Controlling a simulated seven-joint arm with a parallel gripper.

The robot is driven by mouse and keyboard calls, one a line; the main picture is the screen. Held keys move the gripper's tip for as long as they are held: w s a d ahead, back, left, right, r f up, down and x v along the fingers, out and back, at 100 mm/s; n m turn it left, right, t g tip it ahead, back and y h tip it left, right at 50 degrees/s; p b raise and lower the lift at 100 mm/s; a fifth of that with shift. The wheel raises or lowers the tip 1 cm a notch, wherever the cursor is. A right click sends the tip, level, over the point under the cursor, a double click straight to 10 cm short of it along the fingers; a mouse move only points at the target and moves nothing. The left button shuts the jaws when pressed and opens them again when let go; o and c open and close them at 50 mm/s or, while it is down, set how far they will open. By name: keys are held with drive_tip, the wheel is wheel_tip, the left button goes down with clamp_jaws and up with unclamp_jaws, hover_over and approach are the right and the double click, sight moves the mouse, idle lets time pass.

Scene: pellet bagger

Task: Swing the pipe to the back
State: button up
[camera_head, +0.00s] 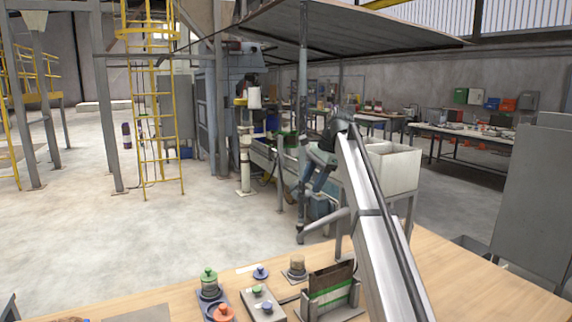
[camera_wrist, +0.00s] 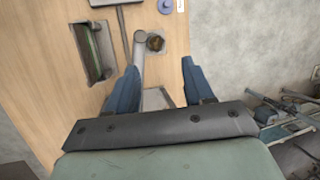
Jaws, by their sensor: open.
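A light grey pipe (camera_head: 324,225) with a rounded end shows above the far edge of the wooden table in the head view. Its right part passes behind my metal arm link. My gripper (camera_head: 307,192) hangs above the pipe with its blue fingers pointing down, apart from it. In the wrist view, what looks like the same pipe (camera_wrist: 138,58) runs between the two open fingers (camera_wrist: 160,68), nearer the left one. Nothing is held. The pipe's pivot is hidden or cannot be made out.
On the wooden table (camera_head: 450,285) are a brown-topped knob (camera_head: 297,264), a slotted stand with a green-striped panel (camera_head: 331,287), a button box (camera_head: 262,303) and green and orange knobs. A white bin (camera_head: 395,168) stands behind my arm. Open floor lies left.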

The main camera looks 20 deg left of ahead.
drive_tip(key=w+a+r+n+t, duration=0.1)
drive_tip(key=a+n, duration=0.4)
drive_tip(key=n, duration=1)
drive_tip(key=w+a+r+n+t, duration=0.2)
drive_tip(key=w+a+n+t, duration=0.1)
drive_tip(key=n, duration=1.2)
drive_tip(key=shift+a+r+n+t, duration=0.15)
drive_tip(key=shift+a+n+t, duration=0.25)
drive_tip(key=shift+a, duration=0.7)
